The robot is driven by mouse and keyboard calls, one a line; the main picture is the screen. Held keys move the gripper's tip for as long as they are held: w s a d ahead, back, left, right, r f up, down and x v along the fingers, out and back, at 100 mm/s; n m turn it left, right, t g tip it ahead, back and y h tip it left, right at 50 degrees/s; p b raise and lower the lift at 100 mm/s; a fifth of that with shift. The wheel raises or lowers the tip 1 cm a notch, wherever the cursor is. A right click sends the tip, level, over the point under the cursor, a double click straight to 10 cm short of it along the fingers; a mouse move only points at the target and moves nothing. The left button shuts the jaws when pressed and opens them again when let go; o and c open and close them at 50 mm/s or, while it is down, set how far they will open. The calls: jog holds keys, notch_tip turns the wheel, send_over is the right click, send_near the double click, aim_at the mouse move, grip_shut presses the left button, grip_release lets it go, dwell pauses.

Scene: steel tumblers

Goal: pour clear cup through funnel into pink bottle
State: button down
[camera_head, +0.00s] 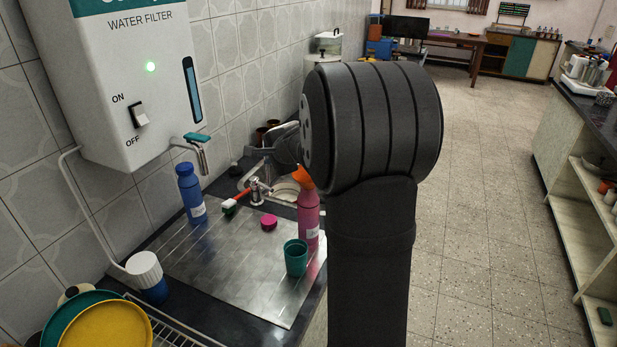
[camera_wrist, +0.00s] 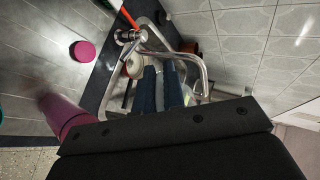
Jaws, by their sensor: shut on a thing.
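The pink bottle (camera_head: 308,222) stands upright at the right side of the steel drainboard, with the orange funnel (camera_head: 304,179) in its mouth. The bottle also shows at the left of the wrist view (camera_wrist: 66,117), partly hidden by my gripper's body. My gripper (camera_wrist: 161,82) is shut on the clear cup, whose see-through outline is very faint between the two dark fingers. It is over the sink side, behind the bottle in the head view, where my arm hides most of it. I cannot make out the cup's contents or tilt.
A green cup (camera_head: 296,258) stands close in front of the pink bottle. A pink cap (camera_head: 268,222), a red-handled brush (camera_head: 236,202) and a blue bottle (camera_head: 190,192) are to the left. The metal tap (camera_wrist: 185,52) stands close to my fingers. The drainboard's (camera_head: 225,275) front middle is clear.

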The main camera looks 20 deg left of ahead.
jog(key=shift+r+g+h, duration=0.3)
jog(key=shift+g+h, duration=0.3)
jog(key=shift+h, duration=0.2)
jog(key=shift+w+a+f+g+h+b, duration=0.15)
jog(key=shift+f+g+h+b, duration=0.2)
jog(key=shift+h, duration=0.25)
jog(key=f+h, duration=0.1)
jog(key=a+f+g, duration=0.1)
jog(key=shift+w+a+f+h, duration=0.15)
jog(key=shift+w+f+h, duration=0.2)
jog(key=shift+w+h, duration=0.05)
jog(key=shift+w+a+f+m+g+h+b, duration=0.15)
jog(key=shift+w+a+f+g+h, duration=0.3)
jog(key=shift+h, duration=0.3)
jog(key=shift+w+a+f+m+g+h+b, duration=0.1)
jog(key=shift+a+f+g+h+b, duration=0.15)
jog(key=shift+a+g+h, duration=0.4)
jog(key=shift+w+a+f+m+g+h+b, duration=0.1)
jog(key=shift+w+a+f+g+h, duration=0.2)
jog(key=shift+h, duration=0.6)
jog(key=shift+d+f, duration=0.1)
